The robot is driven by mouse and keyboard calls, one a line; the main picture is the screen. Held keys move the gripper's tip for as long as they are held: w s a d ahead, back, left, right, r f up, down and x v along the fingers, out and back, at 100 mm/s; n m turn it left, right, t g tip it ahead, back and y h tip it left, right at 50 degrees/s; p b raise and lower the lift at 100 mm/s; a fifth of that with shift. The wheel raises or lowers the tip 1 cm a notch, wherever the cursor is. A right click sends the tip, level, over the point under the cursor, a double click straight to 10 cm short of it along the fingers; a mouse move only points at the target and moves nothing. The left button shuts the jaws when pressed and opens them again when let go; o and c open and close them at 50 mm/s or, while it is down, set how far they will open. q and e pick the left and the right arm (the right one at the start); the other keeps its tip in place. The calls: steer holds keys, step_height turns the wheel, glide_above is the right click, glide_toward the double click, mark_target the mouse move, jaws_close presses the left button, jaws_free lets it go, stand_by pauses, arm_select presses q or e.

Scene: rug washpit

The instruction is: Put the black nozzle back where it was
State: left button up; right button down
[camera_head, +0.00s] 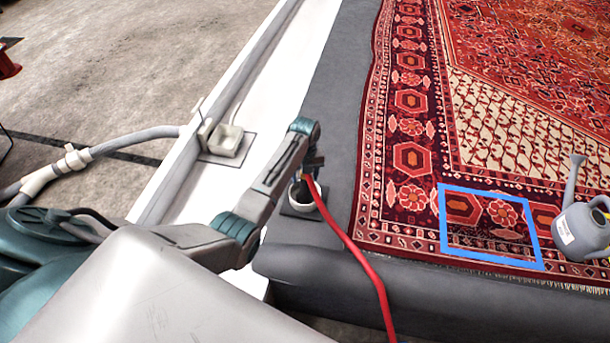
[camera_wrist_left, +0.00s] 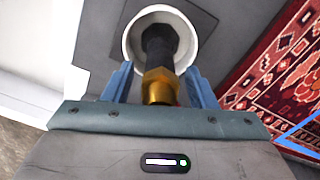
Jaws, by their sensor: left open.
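The black nozzle (camera_wrist_left: 160,45) stands with its tip inside a round white cup (camera_wrist_left: 132,45). Its brass fitting (camera_wrist_left: 158,88) points back toward my left wrist. My left gripper (camera_wrist_left: 160,82) is open, with one blue finger on each side of the fitting. The left gripper there is over the cup, mostly hidden by my own arm. A red hose (camera_head: 345,240) runs from the nozzle down to the right. My right gripper is out of view.
A patterned red rug (camera_head: 410,130) lies right of the grey rim (camera_head: 330,110). On it are a blue square outline (camera_head: 442,222) and a grey watering can (camera_head: 580,230). A pale square holder (camera_head: 227,140) stands on the ledge farther back, near a grey hose (camera_head: 120,145).

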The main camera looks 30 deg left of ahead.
arm_select(q)
step_height(320, 180, up, 12)
steer(key=shift+f+p, duration=0.25)
steer(key=shift+p, duration=1)
steer(key=s+d+f+n+t, duration=0.2)
steer(key=s+f+n, duration=0.2)
steer(key=s+n, duration=0.3)
steer(key=s+d+f+n+t, duration=0.1)
steer(key=s+d+f+n, duration=0.15)
steer(key=s+n, duration=0.45)
steer(key=s+d+r+n+t, duration=0.1)
steer(key=s+r+n+t, duration=0.1)
steer(key=s+r+n, duration=0.2)
steer(key=s+d+r+n+t, duration=0.2)
steer(key=s+r+n, duration=0.2)
steer(key=s+n, duration=0.6)
steer(key=s, duration=0.7)
steer(key=shift+r+h, duration=0.4)
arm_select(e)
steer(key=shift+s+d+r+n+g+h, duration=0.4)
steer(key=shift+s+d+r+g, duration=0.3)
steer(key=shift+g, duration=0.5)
arm_select(q)
steer(key=shift+a, duration=0.1)
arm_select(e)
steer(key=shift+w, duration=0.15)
